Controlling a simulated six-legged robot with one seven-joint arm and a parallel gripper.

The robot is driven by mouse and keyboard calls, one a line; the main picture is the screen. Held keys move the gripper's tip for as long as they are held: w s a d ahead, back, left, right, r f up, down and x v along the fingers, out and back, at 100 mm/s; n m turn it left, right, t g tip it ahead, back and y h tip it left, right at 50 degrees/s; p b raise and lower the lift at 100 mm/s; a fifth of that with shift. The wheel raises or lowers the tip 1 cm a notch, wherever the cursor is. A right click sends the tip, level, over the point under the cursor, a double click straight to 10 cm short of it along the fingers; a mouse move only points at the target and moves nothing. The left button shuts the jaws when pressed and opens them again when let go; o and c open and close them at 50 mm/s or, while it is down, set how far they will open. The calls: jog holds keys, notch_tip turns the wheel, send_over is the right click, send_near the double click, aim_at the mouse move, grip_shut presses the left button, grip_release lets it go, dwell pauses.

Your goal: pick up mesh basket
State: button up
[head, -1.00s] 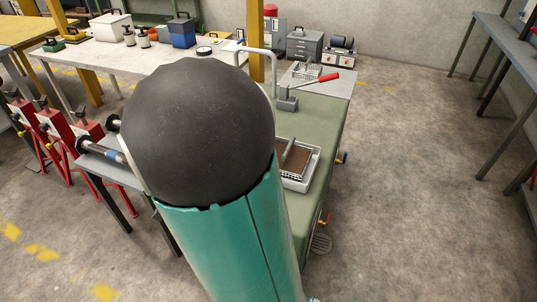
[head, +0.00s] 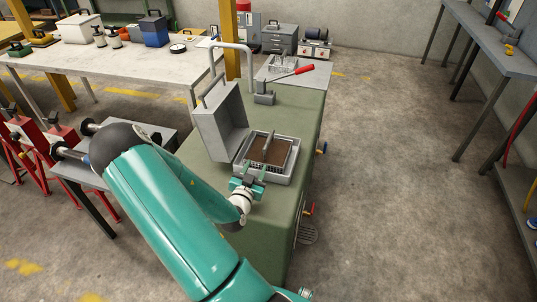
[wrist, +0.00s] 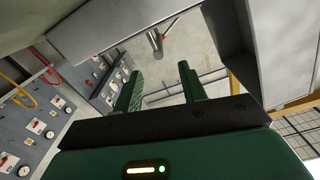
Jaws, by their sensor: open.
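The mesh basket (head: 272,152), brown inside with a grey handle bar across its top, sits in a pale rectangular basin on the green cabinet in the head view. My gripper (head: 251,174) is at the near left corner of the basin, apart from the handle as far as I can tell. In the wrist view my gripper (wrist: 163,84) shows two green fingers spread apart with nothing between them. I cannot make out the basket in the wrist view.
A raised grey lid (head: 220,122) stands left of the basin, with a curved pipe (head: 232,46) behind it. A red-handled tool (head: 290,73) lies at the cabinet's far end. A white table (head: 110,68) stands behind left.

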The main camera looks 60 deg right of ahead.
aim_at(265, 149)
jog(key=d, duration=0.5)
jog(key=w+d, duration=0.1)
jog(key=d, duration=0.1)
jog(key=shift+w+d, duration=0.1)
jog(key=shift+d, duration=0.3)
jog(key=d, duration=0.5)
jog(key=shift+w+d+r, duration=0.1)
jog(key=shift+w+r, duration=0.1)
grip_shut()
